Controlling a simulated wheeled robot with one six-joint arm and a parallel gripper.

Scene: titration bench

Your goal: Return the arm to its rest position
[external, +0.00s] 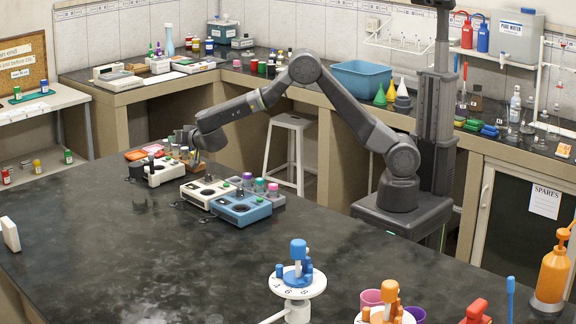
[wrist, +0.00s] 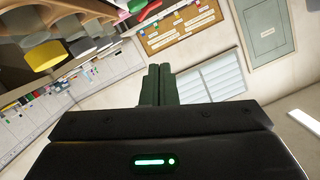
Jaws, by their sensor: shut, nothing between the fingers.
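My arm stretches from its dark column across to the left in the external view, with the elbow raised. My gripper (external: 187,138) is over the far left part of the dark bench (external: 130,265), close to a group of small instruments and vials. In the wrist view the two dark fingers (wrist: 155,72) are pressed together with nothing between them. The wrist camera looks tilted across the room toward the walls. From the external view I cannot tell the exact gap between the gripper and the things beside it.
A white instrument (external: 166,173) is just below my gripper. A cream device (external: 205,192) and a blue device (external: 241,208) sit to the right, with capped vials behind. A white stool (external: 290,125) stands behind the bench. The bench's left middle is mostly clear.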

